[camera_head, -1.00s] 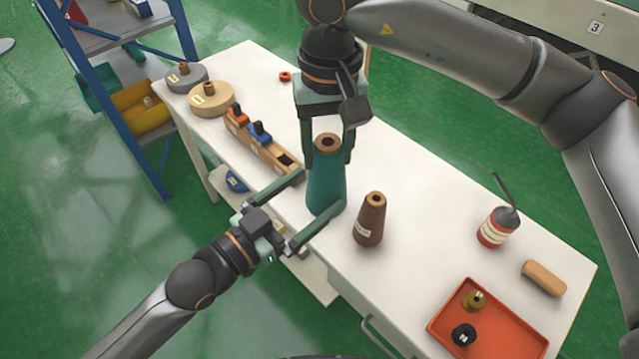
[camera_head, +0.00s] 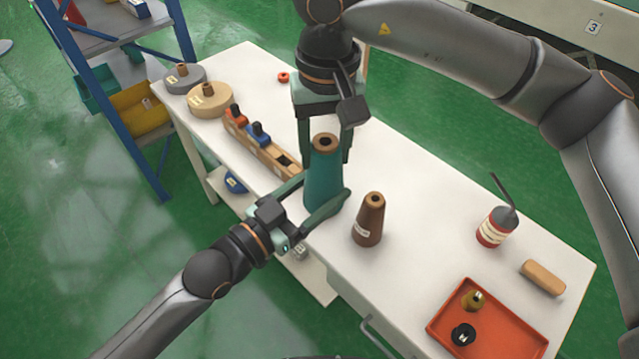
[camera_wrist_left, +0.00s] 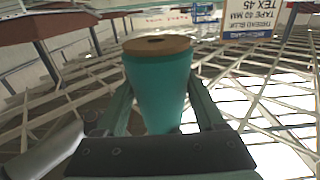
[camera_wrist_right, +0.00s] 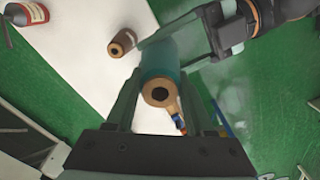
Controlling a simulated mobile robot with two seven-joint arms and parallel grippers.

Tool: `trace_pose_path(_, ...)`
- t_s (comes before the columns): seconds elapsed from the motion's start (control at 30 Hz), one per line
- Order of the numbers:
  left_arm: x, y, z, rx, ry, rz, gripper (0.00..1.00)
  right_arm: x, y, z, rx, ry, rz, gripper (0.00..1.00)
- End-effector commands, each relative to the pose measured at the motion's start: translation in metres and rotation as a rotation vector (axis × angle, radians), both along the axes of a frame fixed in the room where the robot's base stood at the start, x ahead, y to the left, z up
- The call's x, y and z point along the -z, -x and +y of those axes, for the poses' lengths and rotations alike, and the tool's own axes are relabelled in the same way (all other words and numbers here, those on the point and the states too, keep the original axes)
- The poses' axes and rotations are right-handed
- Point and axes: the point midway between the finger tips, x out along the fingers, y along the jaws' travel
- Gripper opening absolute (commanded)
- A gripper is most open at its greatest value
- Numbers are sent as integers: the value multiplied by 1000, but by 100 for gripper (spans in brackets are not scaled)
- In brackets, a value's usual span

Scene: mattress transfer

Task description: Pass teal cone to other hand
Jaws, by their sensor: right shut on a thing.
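The teal cone (camera_head: 323,185) stands upright at the table's near edge, its brown top ring showing; it also shows in the left wrist view (camera_wrist_left: 158,90) and in the right wrist view (camera_wrist_right: 162,65). My right gripper (camera_head: 326,158) points down from above and is shut on the cone's upper part. My left gripper (camera_head: 322,190) comes in from the near side, one finger on each side of the cone's lower part. Its fingers look open around the cone, with a thin gap on the right in the left wrist view. Whether the cone's base touches the table is unclear.
A brown cone (camera_head: 369,220) stands close at the right of the teal one. A wooden block rack (camera_head: 265,150) lies just to the left. Further right are a red-labelled can (camera_head: 494,228), a tan roll (camera_head: 543,278) and an orange tray (camera_head: 500,335).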

Motion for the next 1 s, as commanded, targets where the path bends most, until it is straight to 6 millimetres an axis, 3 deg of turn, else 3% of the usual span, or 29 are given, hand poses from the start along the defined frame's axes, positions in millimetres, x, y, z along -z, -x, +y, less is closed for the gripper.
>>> trace_pose_path(0.07, 0, -4, 4, -10, -6, -4, 44, 1, 2, -2, -1, 10, 10, 0)
trace_pose_path(0.47, 1, -5, 5, -14, -10, -5, 0, 2, 3, -3, -2, 13, 14, 0)
trace_pose_path(0.5, 0, -6, 5, -14, -8, -8, 0, 2, 3, -3, -2, 14, 14, 55)
trace_pose_path(0.8, -1, -4, 4, -10, -3, -7, 0, 1, 2, -2, -1, 10, 11, 88)
trace_pose_path(1.0, -1, -3, 3, -8, -2, -6, 0, 1, 2, -2, -1, 8, 8, 88)
